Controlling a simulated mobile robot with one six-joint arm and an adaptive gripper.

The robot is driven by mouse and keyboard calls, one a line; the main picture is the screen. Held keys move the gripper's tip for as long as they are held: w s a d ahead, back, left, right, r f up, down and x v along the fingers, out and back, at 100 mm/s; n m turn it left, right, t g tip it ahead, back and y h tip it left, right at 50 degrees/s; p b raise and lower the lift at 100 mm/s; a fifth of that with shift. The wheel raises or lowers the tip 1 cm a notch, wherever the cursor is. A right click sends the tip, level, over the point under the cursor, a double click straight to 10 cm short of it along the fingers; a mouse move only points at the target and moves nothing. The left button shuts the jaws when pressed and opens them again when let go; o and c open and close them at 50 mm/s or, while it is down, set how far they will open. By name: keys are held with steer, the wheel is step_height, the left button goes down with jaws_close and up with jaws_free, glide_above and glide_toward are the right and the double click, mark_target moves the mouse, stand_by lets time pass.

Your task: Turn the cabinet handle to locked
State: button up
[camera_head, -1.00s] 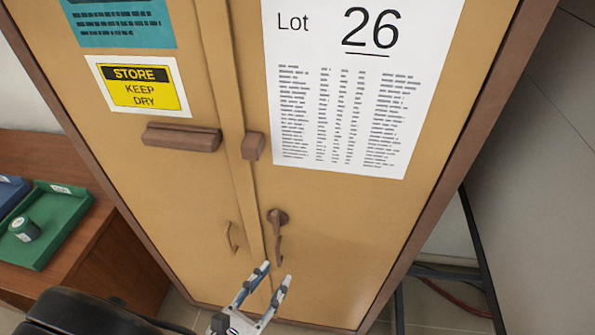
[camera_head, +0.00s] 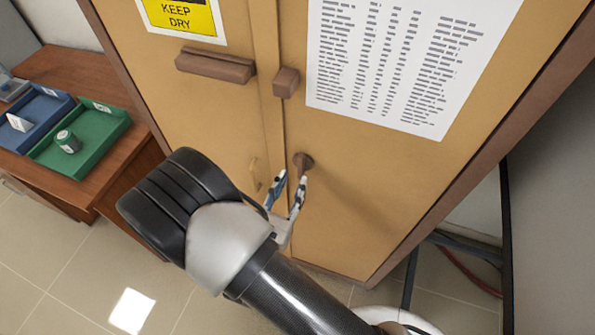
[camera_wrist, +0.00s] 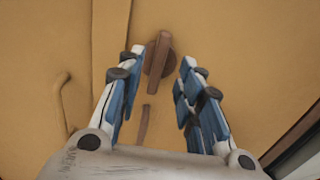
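The tan cabinet (camera_head: 350,200) stands ahead with two doors. On its right door is a brown turn handle with a round base (camera_head: 303,161). In the wrist view the turn handle (camera_wrist: 158,55) shows its lever close to upright, leaning slightly, and a separate brown pull piece (camera_wrist: 143,125) below it. My gripper (camera_head: 291,178) is open at the handle, just below its base in the head view. In the wrist view the fingertips lie on either side of the lever with gaps visible. Whether either finger touches it I cannot tell. My gripper hides the lever in the head view.
A thin pull handle (camera_wrist: 62,100) is on the left door. Brown blocks (camera_head: 215,66) (camera_head: 286,82) protrude above. A wooden desk (camera_head: 100,75) with a green tray (camera_head: 95,140) and blue tray (camera_head: 40,120) stands left. Dark bars (camera_head: 410,278) stand on the right.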

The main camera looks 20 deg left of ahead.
mark_target(300, 167)
steer(key=w, duration=0.5)
steer(key=shift+d, duration=0.2)
jaws_close()
stand_by(0.3)
